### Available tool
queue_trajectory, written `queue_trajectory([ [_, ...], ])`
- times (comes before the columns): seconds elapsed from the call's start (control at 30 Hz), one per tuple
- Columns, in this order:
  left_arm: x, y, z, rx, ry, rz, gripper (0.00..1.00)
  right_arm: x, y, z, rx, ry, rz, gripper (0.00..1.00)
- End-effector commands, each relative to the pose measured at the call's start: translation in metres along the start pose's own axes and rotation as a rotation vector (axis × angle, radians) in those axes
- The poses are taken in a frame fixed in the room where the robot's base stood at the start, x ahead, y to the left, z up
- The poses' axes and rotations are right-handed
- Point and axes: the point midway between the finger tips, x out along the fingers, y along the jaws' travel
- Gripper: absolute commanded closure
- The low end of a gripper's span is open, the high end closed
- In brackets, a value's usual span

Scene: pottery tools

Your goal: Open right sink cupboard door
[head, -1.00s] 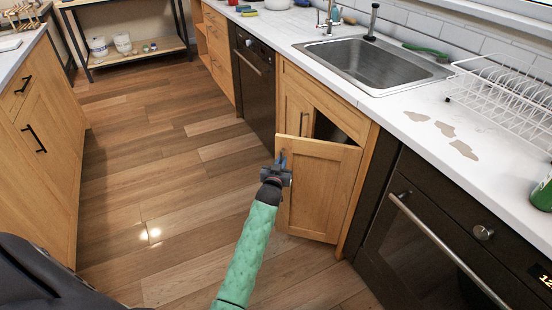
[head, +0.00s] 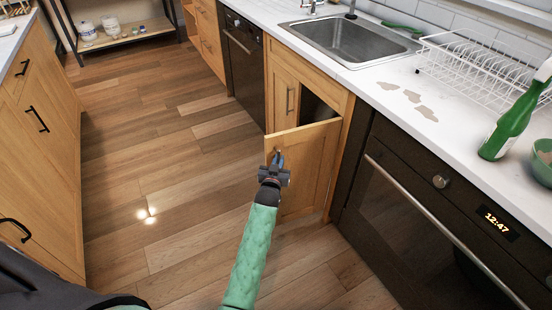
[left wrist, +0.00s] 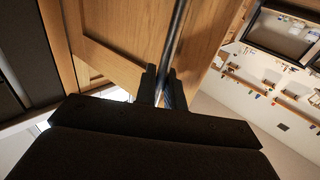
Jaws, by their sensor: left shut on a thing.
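The right sink cupboard door (head: 308,165) is a light wood panel below the sink. It stands partly open, its free edge swung out into the room, with a dark gap (head: 318,106) above and behind it. My left gripper (head: 277,168) is at the upper part of the door's free edge, shut on its handle. In the left wrist view, the dark bar handle (left wrist: 178,40) runs between the fingers (left wrist: 162,92), beside the wood door (left wrist: 115,28). The left sink door (head: 284,98) is closed. My right gripper is not in view.
An oven (head: 420,225) stands right of the cupboard, and a dark dishwasher (head: 242,65) left of it. The counter above holds the sink (head: 358,45), a dish rack (head: 480,72) and a green spray bottle (head: 510,125). Drawers (head: 40,130) line the far left. The wooden floor between is clear.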

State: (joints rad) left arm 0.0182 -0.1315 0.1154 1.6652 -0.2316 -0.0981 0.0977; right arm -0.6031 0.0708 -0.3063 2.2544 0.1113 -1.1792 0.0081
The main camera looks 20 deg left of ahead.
Motion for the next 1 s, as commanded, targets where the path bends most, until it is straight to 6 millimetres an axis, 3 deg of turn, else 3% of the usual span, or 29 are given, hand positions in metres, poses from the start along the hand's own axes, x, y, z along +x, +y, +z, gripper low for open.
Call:
queue_trajectory([
  [0.4, 0.0, 0.003, -0.002, -0.001, 0.004, 0.002, 1.0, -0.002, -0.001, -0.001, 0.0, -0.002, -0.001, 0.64],
  [0.43, 0.0, 0.003, -0.002, -0.001, 0.004, 0.002, 0.87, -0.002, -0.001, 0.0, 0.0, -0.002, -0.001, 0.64],
  [0.5, 0.0, 0.003, -0.002, -0.001, 0.003, 0.002, 0.76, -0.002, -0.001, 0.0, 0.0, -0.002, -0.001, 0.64],
  [0.83, -0.003, 0.002, 0.0, 0.0, 0.001, 0.001, 0.76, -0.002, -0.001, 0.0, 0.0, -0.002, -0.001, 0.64],
  [1.0, -0.019, 0.002, 0.001, 0.0, 0.001, 0.001, 0.76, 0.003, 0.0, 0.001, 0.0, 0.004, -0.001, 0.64],
])
